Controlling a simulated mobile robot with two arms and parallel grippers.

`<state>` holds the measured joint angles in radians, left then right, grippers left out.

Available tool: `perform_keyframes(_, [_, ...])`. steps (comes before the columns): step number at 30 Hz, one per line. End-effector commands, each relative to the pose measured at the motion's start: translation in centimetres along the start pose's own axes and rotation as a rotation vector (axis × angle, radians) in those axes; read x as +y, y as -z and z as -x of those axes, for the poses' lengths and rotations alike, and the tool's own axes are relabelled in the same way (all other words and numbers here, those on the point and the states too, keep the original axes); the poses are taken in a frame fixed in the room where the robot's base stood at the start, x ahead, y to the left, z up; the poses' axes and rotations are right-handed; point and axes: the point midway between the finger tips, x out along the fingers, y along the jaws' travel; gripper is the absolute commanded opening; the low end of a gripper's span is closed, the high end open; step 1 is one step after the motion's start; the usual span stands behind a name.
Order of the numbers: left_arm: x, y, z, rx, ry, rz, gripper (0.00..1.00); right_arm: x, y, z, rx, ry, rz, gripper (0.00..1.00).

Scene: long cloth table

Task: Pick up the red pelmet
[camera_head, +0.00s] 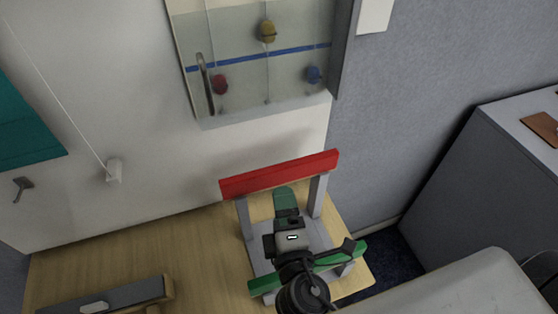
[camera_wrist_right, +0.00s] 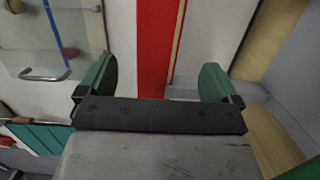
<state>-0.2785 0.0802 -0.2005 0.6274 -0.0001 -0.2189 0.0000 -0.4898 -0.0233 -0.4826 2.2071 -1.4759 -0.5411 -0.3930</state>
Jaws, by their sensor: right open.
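The red pelmet (camera_head: 280,175) is a long red bar. It lies across the tops of two grey posts (camera_head: 317,195) of a small stand on the wooden table. In the right wrist view the red pelmet (camera_wrist_right: 158,45) runs upright in the picture, between my two green fingers. My right gripper (camera_head: 286,194) is open, just in front of the middle of the bar, and its green fingers also show in the wrist view (camera_wrist_right: 155,78). Whether they touch the bar cannot be told. My left gripper is not in view.
A green bar (camera_head: 262,286) lies at the stand's front, partly hidden by my right arm. A glass-fronted cabinet (camera_head: 255,98) with coloured knobs hangs on the wall behind. A grey box-like item (camera_head: 105,300) lies at lower left.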

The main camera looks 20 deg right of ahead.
Motion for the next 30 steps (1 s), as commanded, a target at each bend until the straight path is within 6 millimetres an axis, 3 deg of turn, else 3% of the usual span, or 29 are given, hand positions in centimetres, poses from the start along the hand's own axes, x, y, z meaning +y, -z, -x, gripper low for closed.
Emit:
perform_keyframes(3, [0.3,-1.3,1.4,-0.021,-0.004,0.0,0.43,0.5,-0.1,-2.1,-0.001,-0.003,0.0,0.94])
perform_keyframes(9, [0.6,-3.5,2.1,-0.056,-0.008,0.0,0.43,0.3,-0.1,-4.1,-0.001,-0.001,-0.002,0.94])
perform_keyframes(21, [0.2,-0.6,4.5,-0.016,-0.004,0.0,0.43,0.3,-1.2,-8.9,-0.002,0.0,-0.001,0.94])
perform_keyframes(30, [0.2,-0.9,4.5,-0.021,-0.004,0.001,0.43,0.0,-1.2,-9.3,-0.002,0.001,-0.003,0.92])
